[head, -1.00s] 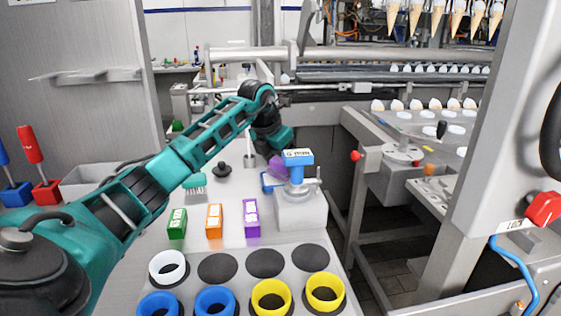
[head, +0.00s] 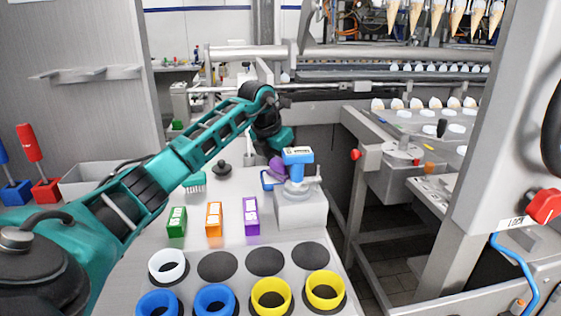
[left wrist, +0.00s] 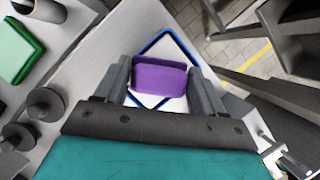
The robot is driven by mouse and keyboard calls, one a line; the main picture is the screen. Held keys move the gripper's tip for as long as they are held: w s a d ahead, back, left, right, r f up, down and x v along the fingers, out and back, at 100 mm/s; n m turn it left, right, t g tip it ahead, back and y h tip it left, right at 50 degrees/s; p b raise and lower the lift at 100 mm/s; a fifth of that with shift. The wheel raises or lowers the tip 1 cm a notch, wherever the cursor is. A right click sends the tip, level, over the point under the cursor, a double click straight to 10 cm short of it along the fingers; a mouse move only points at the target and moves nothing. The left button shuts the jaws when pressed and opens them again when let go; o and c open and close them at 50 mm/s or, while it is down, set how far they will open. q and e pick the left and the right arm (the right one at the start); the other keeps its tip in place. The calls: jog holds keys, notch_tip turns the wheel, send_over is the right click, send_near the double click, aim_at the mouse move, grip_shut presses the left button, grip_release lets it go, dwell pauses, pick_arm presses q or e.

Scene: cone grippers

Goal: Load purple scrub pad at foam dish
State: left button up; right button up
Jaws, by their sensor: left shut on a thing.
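The purple scrub pad (left wrist: 160,78) sits between the two fingers of my left gripper (left wrist: 161,88) in the left wrist view, and the gripper is shut on it. In the head view the pad (head: 277,168) is partly hidden by the gripper (head: 280,146) and a blue-topped fixture. Beneath the pad lies a white square dish with a blue rim (left wrist: 182,42), which looks like the foam dish. In the head view only a bit of its blue edge (head: 267,181) shows. I cannot tell whether the pad touches the dish. My right gripper is not in view.
A blue-topped fixture (head: 297,156) on a grey block (head: 301,212) stands just right of the pad. Green (head: 177,222), orange (head: 214,219) and purple (head: 251,216) labelled blocks stand nearer. Coloured rings fill the front. A green-bristled brush (head: 195,182) and a black knob (head: 222,168) lie left.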

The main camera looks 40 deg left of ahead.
pick_arm(q)
jog(key=shift+f, duration=0.15)
dwell(0.4)
dwell(0.5)
dwell(0.4)
jog(key=shift+f, duration=0.1)
dwell(0.4)
